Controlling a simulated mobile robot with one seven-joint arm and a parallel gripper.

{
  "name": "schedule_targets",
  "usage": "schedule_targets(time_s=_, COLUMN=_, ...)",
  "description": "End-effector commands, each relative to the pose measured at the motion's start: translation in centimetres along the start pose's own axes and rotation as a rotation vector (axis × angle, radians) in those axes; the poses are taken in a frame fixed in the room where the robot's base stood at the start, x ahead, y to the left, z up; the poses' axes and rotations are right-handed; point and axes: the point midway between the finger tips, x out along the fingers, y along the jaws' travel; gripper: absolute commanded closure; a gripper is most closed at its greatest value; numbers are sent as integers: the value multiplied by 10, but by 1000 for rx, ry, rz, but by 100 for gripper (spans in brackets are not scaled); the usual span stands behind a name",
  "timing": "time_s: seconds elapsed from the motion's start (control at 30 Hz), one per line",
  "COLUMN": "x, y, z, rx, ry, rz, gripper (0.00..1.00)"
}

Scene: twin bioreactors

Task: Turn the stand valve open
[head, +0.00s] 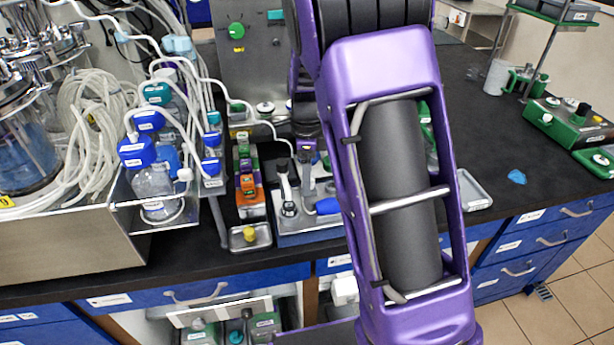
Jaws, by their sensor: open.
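I cannot tell for certain which part is the stand valve. A small steel stand (290,226) sits near the front of the black bench, left of my arm. It bears a black-topped upright fitting (286,188) and a blue handle-like part (328,206), partly covered by my purple arm. A steel panel behind (262,75) carries a round green knob (236,31). My purple arm fills the middle of the head view. I cannot make out my gripper's fingers; a dark part of my arm shows above the stand.
Bottles with blue caps (137,152), coiled clear tubing (92,130) and a glass vessel (25,130) crowd the left. A small tray with a yellow knob (250,236) lies at the front edge. Green devices (570,122) stand right. The bench (500,170) is mostly clear right of my arm.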

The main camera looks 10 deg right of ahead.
Motion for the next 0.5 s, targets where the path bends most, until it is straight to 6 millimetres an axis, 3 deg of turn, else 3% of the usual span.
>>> schedule_targets(time_s=0.3, x=2, y=0, z=0, rx=0, ry=0, rz=0, gripper=33)
schedule_targets(time_s=0.5, x=2, y=0, z=0, rx=0, ry=0, rz=0, gripper=69)
